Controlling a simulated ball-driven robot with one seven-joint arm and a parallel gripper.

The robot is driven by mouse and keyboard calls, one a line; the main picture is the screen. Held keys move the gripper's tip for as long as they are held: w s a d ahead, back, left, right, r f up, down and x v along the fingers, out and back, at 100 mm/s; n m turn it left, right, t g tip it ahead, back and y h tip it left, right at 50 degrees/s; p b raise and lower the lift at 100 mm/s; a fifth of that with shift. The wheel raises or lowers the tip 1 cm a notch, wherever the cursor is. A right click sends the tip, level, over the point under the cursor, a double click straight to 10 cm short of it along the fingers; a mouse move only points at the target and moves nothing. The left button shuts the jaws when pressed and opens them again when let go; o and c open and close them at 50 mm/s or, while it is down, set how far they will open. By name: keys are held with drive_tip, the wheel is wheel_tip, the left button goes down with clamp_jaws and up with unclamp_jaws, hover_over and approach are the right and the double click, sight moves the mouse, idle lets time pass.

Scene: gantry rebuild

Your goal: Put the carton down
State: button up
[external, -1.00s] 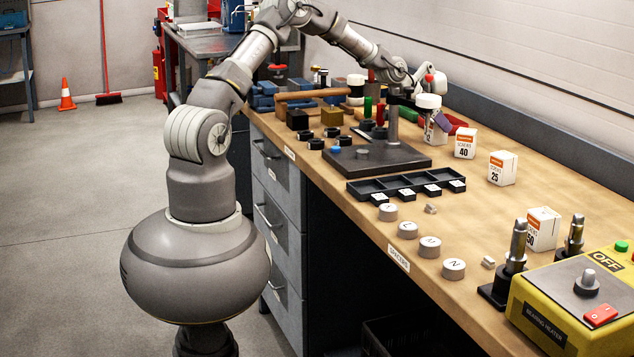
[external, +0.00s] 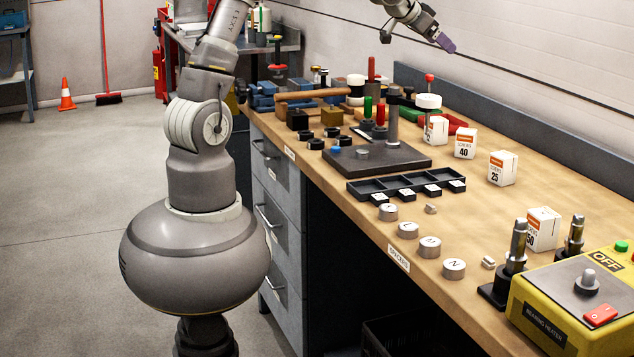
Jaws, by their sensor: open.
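Several white cartons with an orange band stand upright on the wooden bench. The rearmost carton (external: 436,131) rests behind the black stand, its top partly hidden by the stand's round white part. Another carton marked 40 (external: 465,144) stands just to its right, then one marked 25 (external: 503,169) and one marked 50 (external: 543,229) nearer the front. My gripper (external: 445,43), with a purple fingertip, is open and empty, high above the bench near the wall and well clear of the cartons. Its second finger is hard to make out.
The black stand (external: 377,158) with its upright post is left of the cartons. A black divided tray (external: 405,187) and several round metal spacers (external: 408,230) lie along the front edge. A yellow bearing heater (external: 570,305) fills the near right corner.

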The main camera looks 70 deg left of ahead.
drive_tip(key=s+d+r+t, duration=0.1)
drive_tip(key=s+d+r, duration=0.3)
drive_tip(key=r, duration=0.6)
drive_tip(key=s+d+r+t, duration=0.1)
drive_tip(key=s+d+r, duration=0.3)
drive_tip(key=r, duration=0.5)
drive_tip(key=s+d+r+t+h, duration=0.1)
drive_tip(key=s+d+r+t, duration=0.1)
drive_tip(key=s+r, duration=1.2)
drive_tip(key=shift+d+r+n+t, duration=0.4)
drive_tip(key=shift+d+r, duration=0.2)
drive_tip(key=shift+d, duration=0.3)
drive_tip(key=shift+s, duration=0.1)
